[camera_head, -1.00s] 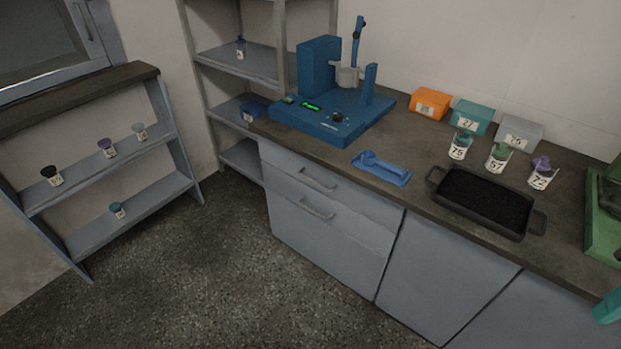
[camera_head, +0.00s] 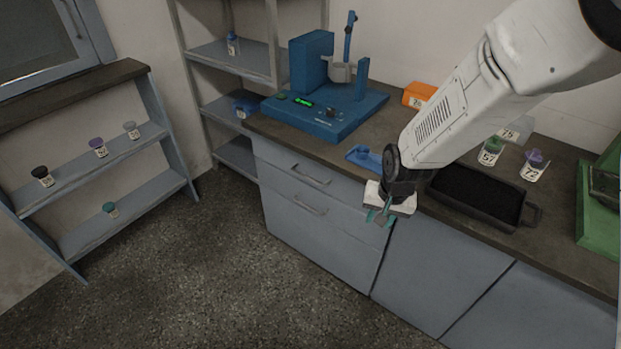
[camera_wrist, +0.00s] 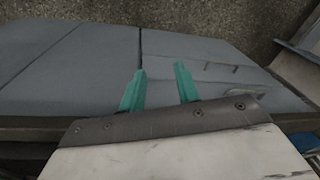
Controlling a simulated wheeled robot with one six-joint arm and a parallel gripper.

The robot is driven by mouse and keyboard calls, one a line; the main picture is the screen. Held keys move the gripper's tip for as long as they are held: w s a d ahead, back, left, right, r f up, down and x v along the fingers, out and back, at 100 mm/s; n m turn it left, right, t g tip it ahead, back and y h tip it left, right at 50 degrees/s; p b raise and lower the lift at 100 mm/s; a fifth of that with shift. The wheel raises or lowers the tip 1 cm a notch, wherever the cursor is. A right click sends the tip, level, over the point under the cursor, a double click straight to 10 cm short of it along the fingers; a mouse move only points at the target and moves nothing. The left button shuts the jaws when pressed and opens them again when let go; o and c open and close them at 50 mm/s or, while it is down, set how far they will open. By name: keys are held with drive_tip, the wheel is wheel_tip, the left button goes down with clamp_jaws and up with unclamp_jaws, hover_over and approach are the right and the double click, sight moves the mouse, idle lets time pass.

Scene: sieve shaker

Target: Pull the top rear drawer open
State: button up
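The top drawer (camera_head: 280,160) is a grey front with a bar handle (camera_head: 311,175), under the dark counter. It looks shut, as does the lower drawer (camera_head: 300,235) with its own handle (camera_head: 310,205) beneath it. My gripper (camera_head: 380,218) points down in front of the counter edge, to the right of both handles and apart from them. In the wrist view its two green fingers (camera_wrist: 160,82) stand apart with nothing between them. Both handles show small beyond the right finger in that view, the top one (camera_wrist: 221,84) nearer the counter.
A blue shaker (camera_head: 325,105) stands on the counter above the drawers. A blue scoop (camera_head: 363,155) and a black tray (camera_head: 480,192) lie near the counter's edge. The floor (camera_head: 220,270) before the drawers is clear. A low shelf (camera_head: 115,155) with small jars stands at the left.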

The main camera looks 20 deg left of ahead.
drive_tip(key=w+a+f+m+t+y, duration=0.2)
drive_tip(key=w+a+f+t, duration=0.15)
drive_tip(key=a+f, duration=1.1)
drive_tip(key=m+t+y, duration=0.6)
drive_tip(key=m+t, duration=0.4)
drive_tip(key=t, duration=0.2)
approach(307, 178)
drive_tip(key=x, duration=0.3)
drive_tip(key=shift+y, duration=0.3)
drive_tip(key=x, duration=0.7)
drive_tip(key=shift+w+f, duration=0.3)
drive_tip(key=shift+w, duration=0.05)
clamp_jaws()
